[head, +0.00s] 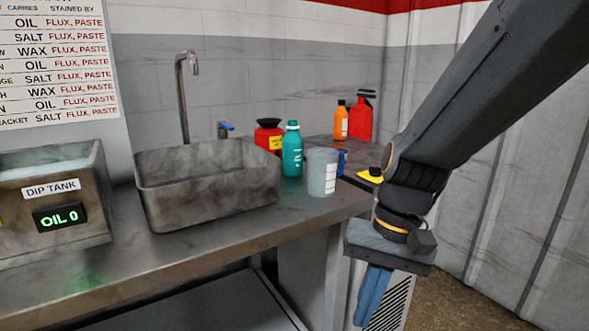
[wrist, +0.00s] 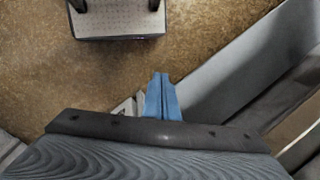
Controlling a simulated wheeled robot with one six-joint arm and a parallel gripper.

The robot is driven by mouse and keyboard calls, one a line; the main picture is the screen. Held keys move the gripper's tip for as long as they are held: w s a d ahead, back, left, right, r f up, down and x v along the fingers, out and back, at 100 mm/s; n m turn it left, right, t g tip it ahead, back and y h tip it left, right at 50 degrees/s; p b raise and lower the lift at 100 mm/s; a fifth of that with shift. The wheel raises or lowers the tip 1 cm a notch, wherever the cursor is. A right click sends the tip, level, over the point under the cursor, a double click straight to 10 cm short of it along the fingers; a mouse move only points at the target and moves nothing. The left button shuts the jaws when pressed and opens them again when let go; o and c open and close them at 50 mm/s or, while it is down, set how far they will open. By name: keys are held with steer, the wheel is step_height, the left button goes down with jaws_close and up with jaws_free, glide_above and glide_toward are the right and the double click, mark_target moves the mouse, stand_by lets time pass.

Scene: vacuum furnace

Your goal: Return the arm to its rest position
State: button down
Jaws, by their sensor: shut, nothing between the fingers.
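My gripper (head: 372,297) hangs at the lower right of the head view, below my dark arm, which comes in from the upper right. Its blue fingers point down and are shut with nothing between them. They are off the right end of the metal bench (head: 230,238), lower than its top. In the wrist view the blue fingers (wrist: 161,96) lie close together, with the brown floor (wrist: 210,40) beyond them.
A sink (head: 208,190), teal bottle (head: 292,150), grey jug (head: 322,172), red container (head: 268,136), orange bottle (head: 341,122) and red extinguisher-like container (head: 361,120) stand along the bench. A dip tank (head: 80,215) reading "OIL 0" is at left. Grey wall panels (head: 500,200) stand at right.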

steer(key=s+d+r+n+t+h+p, duration=0.1)
steer(key=s+d+r+n+h+p, duration=0.1)
steer(key=d+r+p, duration=0.5)
steer(key=s+p, duration=0.1)
steer(key=p, duration=0.5)
steer(key=shift+s+d+r+p, duration=0.15)
steer(key=shift+s+d+p, duration=0.1)
steer(key=shift+d+p, duration=0.1)
stand_by(1.4)
